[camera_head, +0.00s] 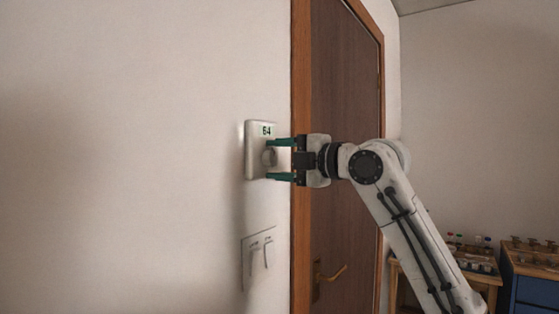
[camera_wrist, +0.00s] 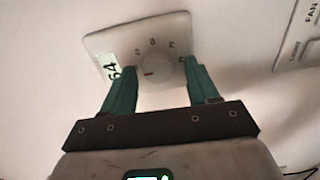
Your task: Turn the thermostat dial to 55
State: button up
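The thermostat (camera_head: 252,150) is a pale box on the wall, left of the door frame, with a display (camera_head: 266,130) reading 64. Its round dial (camera_head: 268,156) sits below the display. In the wrist view the thermostat (camera_wrist: 108,40) appears tilted, and the dial (camera_wrist: 155,72) shows a red mark with small marks around it. My gripper (camera_head: 279,159) is open, its two green fingers above and below the dial in the head view. In the wrist view the fingers (camera_wrist: 160,82) stand on either side of the dial, with visible gaps; contact cannot be made out.
A switch plate (camera_head: 258,257) is on the wall below the thermostat; its FAN and LIGHT labels show in the wrist view (camera_wrist: 306,40). A brown door (camera_head: 345,120) with a handle (camera_head: 331,275) stands behind my arm. Tables with small items (camera_head: 478,262) are at the lower right.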

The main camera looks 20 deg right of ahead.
jog(key=b+v, duration=0.2)
jog(key=v, duration=0.9)
dwell(0.5)
